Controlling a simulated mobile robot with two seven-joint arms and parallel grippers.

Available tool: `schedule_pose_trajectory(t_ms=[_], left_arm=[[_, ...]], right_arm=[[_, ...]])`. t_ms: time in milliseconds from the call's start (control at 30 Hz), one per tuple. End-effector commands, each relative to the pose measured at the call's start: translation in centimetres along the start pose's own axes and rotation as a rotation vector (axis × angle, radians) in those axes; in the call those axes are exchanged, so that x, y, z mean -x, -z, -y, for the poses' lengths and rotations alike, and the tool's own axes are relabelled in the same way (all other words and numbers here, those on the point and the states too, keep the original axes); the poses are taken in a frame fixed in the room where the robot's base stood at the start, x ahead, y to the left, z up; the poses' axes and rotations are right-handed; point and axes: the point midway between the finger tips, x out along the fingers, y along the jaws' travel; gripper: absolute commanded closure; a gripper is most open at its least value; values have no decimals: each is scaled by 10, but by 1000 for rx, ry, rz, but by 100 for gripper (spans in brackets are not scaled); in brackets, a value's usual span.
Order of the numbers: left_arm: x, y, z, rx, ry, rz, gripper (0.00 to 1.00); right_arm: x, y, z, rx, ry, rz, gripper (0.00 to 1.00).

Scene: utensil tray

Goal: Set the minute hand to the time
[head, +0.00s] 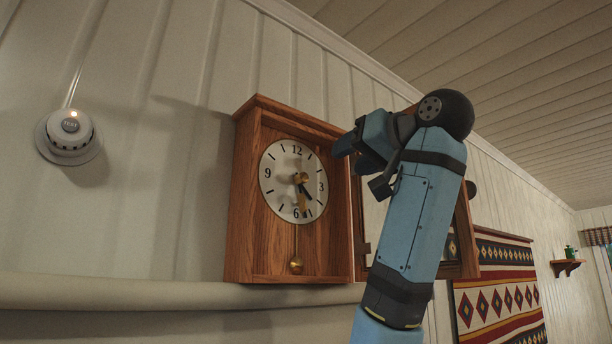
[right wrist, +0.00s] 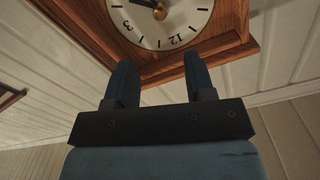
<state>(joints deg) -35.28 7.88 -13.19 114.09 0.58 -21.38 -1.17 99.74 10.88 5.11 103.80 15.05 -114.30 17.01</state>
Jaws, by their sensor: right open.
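A wooden wall clock (head: 242,200) hangs on the wall, with its front open. Its white round dial (head: 275,192) has black numerals. A dark hand (head: 307,192) points to the lower right, between 3 and 6. My right gripper (head: 345,150) is open and empty, by the case's upper right edge. In the right wrist view its two fingers (right wrist: 158,68) stand apart below the upside-down dial (right wrist: 170,38), apart from the hands. My left gripper is not in view.
The clock's door (head: 463,235) is swung open to the right, partly behind my right arm. A brass pendulum (head: 296,265) hangs under the dial. A round white wall device (head: 70,137) is at left. A patterned textile (head: 500,295) hangs at right.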

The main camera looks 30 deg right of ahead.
Motion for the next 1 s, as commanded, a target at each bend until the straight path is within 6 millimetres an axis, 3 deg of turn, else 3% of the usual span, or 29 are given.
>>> schedule_pose_trajectory(t_ms=[200, 600, 800, 1000], left_arm=[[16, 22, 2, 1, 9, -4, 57], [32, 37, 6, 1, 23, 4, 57], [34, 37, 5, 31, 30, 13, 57], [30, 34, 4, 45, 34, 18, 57]], right_arm=[[-26, 4, 4, -7, 4, 6, 51], [-108, 2, 1, -7, -2, 4, 51], [-129, 1, 0, -6, -1, 2, 51], [-134, 0, 0, -6, -1, 1, 51]])
